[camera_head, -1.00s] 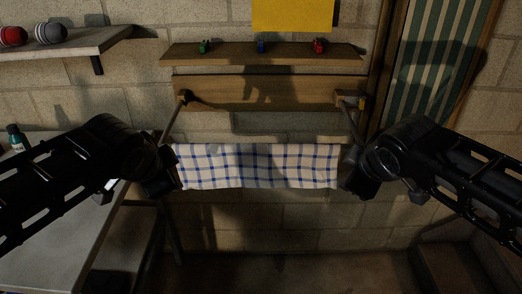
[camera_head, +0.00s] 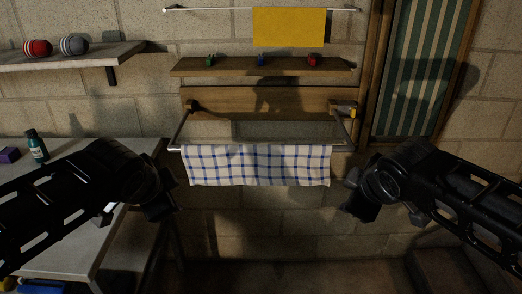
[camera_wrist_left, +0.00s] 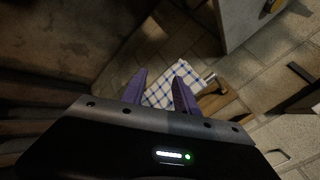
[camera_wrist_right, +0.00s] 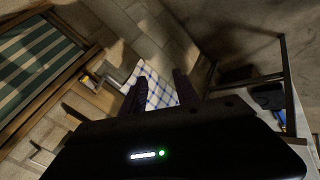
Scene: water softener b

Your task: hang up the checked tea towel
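The checked tea towel (camera_head: 258,166), white with blue lines, hangs over the front bar of a metal rail (camera_head: 345,149) fixed to a wooden board on the wall. It hangs fairly flat and level. My left gripper (camera_head: 168,208) is left of the towel, apart from it. My right gripper (camera_head: 352,207) is to its right, also apart. In the left wrist view, purple fingers (camera_wrist_left: 158,92) stand open and empty with the towel (camera_wrist_left: 181,84) beyond. In the right wrist view, the fingers (camera_wrist_right: 156,88) are also open, with the towel (camera_wrist_right: 158,92) beyond.
A wooden shelf (camera_head: 230,67) with small coloured items is above the rail. A yellow cloth (camera_head: 289,27) hangs higher up. A grey table (camera_head: 80,220) with a dark bottle (camera_head: 37,146) stands left. A shelf with two balls (camera_head: 74,45) is upper left. A striped panel (camera_head: 422,70) is right.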

